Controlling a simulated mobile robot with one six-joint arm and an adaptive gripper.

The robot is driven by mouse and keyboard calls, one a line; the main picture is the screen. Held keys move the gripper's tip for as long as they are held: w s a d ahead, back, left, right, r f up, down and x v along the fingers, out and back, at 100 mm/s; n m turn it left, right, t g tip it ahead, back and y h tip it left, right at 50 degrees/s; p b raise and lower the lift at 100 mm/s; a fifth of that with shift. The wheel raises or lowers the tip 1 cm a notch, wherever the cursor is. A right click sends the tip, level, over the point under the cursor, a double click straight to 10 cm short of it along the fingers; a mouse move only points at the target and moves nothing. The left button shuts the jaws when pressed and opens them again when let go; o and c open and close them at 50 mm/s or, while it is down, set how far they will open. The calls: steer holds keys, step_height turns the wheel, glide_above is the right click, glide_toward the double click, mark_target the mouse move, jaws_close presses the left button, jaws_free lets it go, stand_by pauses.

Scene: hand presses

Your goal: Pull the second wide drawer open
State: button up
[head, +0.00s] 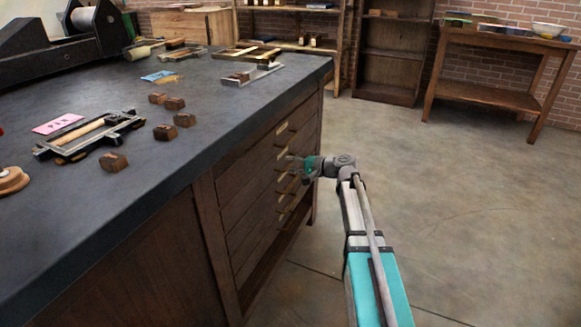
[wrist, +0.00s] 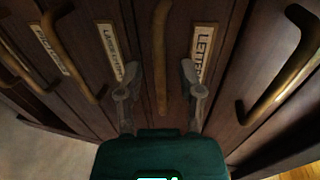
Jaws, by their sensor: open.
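The wide wooden drawers form a stack in the side of the dark-topped cabinet, with their fronts (head: 250,203) looking flush in the head view. My gripper (head: 293,161) is at the upper part of this stack and hides part of the front there. In the wrist view my gripper (wrist: 160,88) is open, with one finger on each side of a long brass handle (wrist: 162,50). The handle stands between the fingers with gaps on both sides. It looks like the second from the top. A label reading "LETTER" (wrist: 204,46) is beside the right finger.
Another handle (wrist: 285,75) is to the right in the wrist view; several more are to the left. The dark worktop (head: 225,120) overhangs the drawers and bears small wooden blocks (head: 165,132) and tools. Concrete floor (head: 450,200) right of the cabinet is clear.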

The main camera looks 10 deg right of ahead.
steer(key=shift+w+a, duration=0.15)
steer(key=shift+a, duration=0.05)
jaws_close()
stand_by(0.4)
